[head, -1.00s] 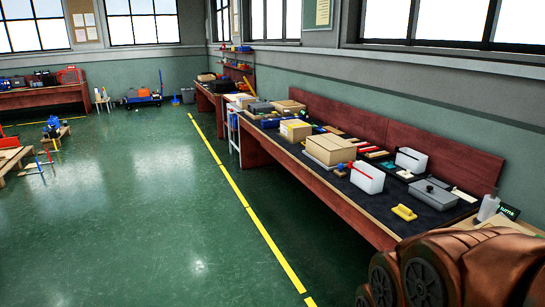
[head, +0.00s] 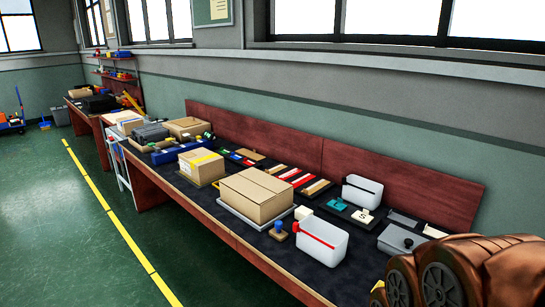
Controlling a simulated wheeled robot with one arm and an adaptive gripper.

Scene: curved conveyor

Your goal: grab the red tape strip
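A workbench (head: 205,222) with a dark top runs along the wall. Thin red strips (head: 290,173) lie side by side with white and tan ones at the back middle of the bench. I cannot tell which of these is the red tape strip. My gripper is not in view; a copper-coloured part of my arm fills the lower right corner.
A closed cardboard box (head: 256,194) stands left of the white bin, with a yellow-taped box (head: 201,166) beyond it. A second white bin (head: 362,190) and a grey lidded box (head: 398,241) are on the right. Green floor with a yellow line (head: 110,213) is clear at left.

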